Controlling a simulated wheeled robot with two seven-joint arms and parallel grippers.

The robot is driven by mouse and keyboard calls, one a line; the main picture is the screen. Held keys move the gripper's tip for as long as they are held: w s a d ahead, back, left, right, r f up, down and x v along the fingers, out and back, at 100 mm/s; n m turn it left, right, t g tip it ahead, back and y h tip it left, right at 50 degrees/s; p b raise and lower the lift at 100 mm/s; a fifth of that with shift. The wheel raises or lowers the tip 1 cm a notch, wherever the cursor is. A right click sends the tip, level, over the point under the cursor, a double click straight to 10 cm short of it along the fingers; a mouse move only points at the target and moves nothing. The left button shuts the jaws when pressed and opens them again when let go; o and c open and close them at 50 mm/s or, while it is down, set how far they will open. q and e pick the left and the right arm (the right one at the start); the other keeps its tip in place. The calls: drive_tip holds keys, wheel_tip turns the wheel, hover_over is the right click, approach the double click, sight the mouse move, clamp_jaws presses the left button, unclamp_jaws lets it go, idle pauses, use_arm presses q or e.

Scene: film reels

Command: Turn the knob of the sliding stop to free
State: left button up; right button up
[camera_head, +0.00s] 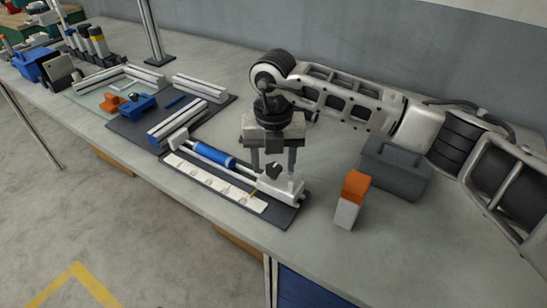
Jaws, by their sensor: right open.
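The sliding stop (284,188) is a pale block at the right end of a dark base plate (284,215) near the table's front edge. Its small black knob (274,171) shows between my right gripper's fingers. My right gripper (273,168) points down over the stop, open, with one finger on each side of the knob. I cannot tell whether either finger touches it. The setting of the knob is too small to read. My left gripper is not in view.
A blue cylinder (213,155) and a white marked strip (215,183) lie along the same plate. An orange-topped white block (350,200) and a grey box (395,170) stand to the right. Aluminium profiles (180,122) lie to the left. The front right tabletop is clear.

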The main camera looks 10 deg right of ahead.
drive_tip(key=shift+f, duration=0.1)
drive_tip(key=c, duration=1)
drive_tip(key=shift+o, duration=0.2)
